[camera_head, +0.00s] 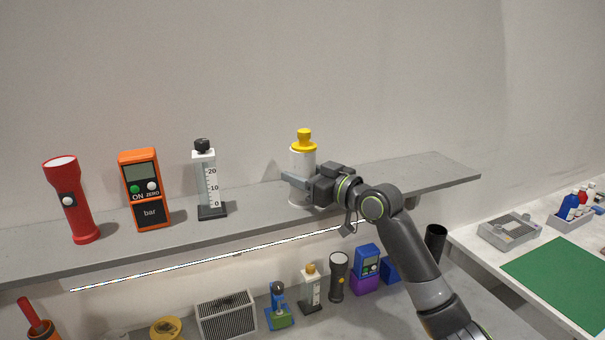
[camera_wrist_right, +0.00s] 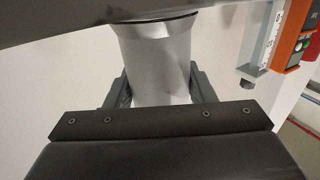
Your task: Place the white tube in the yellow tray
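A white cylinder with a yellow cap (camera_head: 303,158) stands upright on the grey shelf; it looks like the white tube. My right gripper (camera_head: 300,183) is at its lower half, one finger crossing in front of it. In the right wrist view the white cylinder (camera_wrist_right: 157,65) lies between the two fingers (camera_wrist_right: 160,90), which sit close at its sides; whether they press on it is unclear. A round yellow object (camera_head: 166,327), partly cut off at the bottom edge, is the only yellow container-like thing visible; I cannot tell if it is the tray. My left gripper is out of view.
The shelf (camera_head: 440,168) also holds a red flashlight (camera_head: 72,200), an orange meter (camera_head: 145,190) and a graduated white tube with a black cap (camera_head: 208,185). Below are a grey vented box (camera_head: 226,315) and several small items. A green mat (camera_head: 560,280) lies at right.

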